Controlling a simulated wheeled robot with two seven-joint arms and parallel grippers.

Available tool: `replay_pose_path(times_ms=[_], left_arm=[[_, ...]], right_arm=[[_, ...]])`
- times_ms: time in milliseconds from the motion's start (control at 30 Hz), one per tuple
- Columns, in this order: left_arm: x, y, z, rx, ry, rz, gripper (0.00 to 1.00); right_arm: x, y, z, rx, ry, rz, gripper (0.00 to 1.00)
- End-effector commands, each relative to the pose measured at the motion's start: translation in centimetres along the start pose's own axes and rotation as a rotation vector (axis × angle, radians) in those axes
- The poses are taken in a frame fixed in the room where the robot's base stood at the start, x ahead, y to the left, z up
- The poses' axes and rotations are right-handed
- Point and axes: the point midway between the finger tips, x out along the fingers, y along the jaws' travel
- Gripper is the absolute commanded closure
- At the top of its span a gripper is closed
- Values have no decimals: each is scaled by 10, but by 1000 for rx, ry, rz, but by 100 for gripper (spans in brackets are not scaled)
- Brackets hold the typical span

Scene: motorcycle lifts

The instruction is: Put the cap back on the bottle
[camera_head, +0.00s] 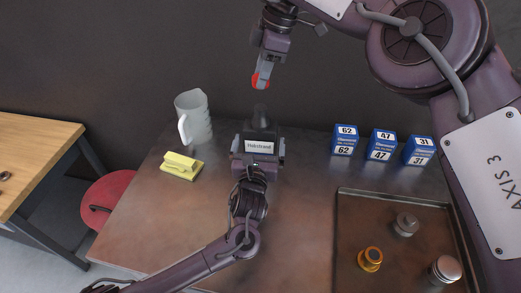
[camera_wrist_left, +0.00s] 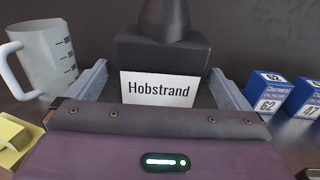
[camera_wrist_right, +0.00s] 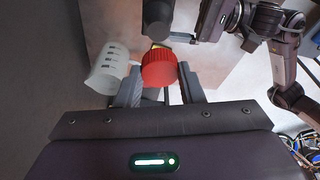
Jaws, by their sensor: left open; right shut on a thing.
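The black bottle (camera_head: 260,126) with a white "Hobstrand" label stands upright near the back of the table, its neck bare. My left gripper (camera_head: 258,160) is open, with its fingers on either side of the bottle's body; the label shows between them in the left wrist view (camera_wrist_left: 160,88). My right gripper (camera_head: 261,78) is shut on the red cap (camera_head: 260,81) and holds it in the air above the bottle neck, apart from it. In the right wrist view the ribbed red cap (camera_wrist_right: 159,68) sits between the fingertips, with the dark bottle (camera_wrist_right: 157,22) beyond it.
A measuring jug (camera_head: 195,117) and a yellow block-like item (camera_head: 181,166) stand left of the bottle. Several blue boxes (camera_head: 381,145) stand to the right. A metal tray (camera_head: 340,235) at front right holds a gold part (camera_head: 370,259) and silver parts. The table's front middle is clear.

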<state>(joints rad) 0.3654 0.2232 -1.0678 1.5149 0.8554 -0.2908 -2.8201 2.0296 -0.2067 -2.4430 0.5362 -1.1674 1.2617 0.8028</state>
Motion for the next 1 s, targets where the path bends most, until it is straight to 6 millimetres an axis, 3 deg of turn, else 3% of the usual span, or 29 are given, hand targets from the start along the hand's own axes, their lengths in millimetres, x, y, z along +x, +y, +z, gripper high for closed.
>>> replay_pose_path(times_ms=[100, 300, 733, 1000], left_arm=[[22, 0, 0, 1, 0, 1, 0], [46, 0, 0, 0, -1, 0, 0], [54, 0, 0, -1, 1, -1, 0], [54, 0, 0, 0, 1, -1, 34]], right_arm=[[0, 0, 0, 0, 0, 0, 86], [0, 0, 0, 0, 0, 0, 86], [0, 0, 0, 0, 0, 0, 86], [0, 0, 0, 0, 0, 0, 86]])
